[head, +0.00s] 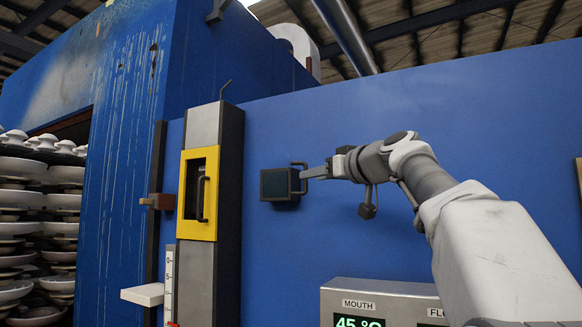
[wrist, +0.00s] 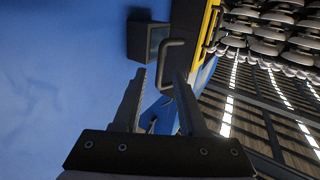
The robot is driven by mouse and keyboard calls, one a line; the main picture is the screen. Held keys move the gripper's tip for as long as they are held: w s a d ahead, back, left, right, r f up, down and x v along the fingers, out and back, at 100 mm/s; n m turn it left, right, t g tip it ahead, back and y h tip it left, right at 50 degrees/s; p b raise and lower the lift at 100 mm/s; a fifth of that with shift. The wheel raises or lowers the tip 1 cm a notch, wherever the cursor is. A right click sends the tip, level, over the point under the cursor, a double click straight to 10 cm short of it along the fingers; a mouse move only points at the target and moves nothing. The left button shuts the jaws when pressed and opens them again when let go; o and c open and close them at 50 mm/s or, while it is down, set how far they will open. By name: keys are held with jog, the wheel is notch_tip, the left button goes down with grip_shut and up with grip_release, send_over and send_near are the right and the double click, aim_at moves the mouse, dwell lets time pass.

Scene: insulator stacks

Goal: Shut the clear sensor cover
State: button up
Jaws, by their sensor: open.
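A small dark box (head: 278,184) with a glassy face is mounted on the blue wall. A bracket-shaped handle (head: 304,178) stands at its right edge. It looks like the sensor unit, but I cannot make out a clear cover pane or its angle. In the wrist view the box (wrist: 148,42) is at the top, with the dark handle (wrist: 172,62) beside it. My gripper (head: 306,174) is open at the handle. In the wrist view the handle's near end shows between the two fingertips (wrist: 161,78); I cannot tell whether they touch it.
A grey post with a yellow-framed window (head: 198,228) and its own handle stands left of the box. A white ledge (head: 143,294) juts out lower left. A display panel (head: 375,300) is below. Stacked insulators (head: 40,200) are far left. The wall around the box is clear.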

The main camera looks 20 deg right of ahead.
jog(key=shift+p+x, duration=0.45)
jog(key=shift+x, duration=1.1)
grip_shut()
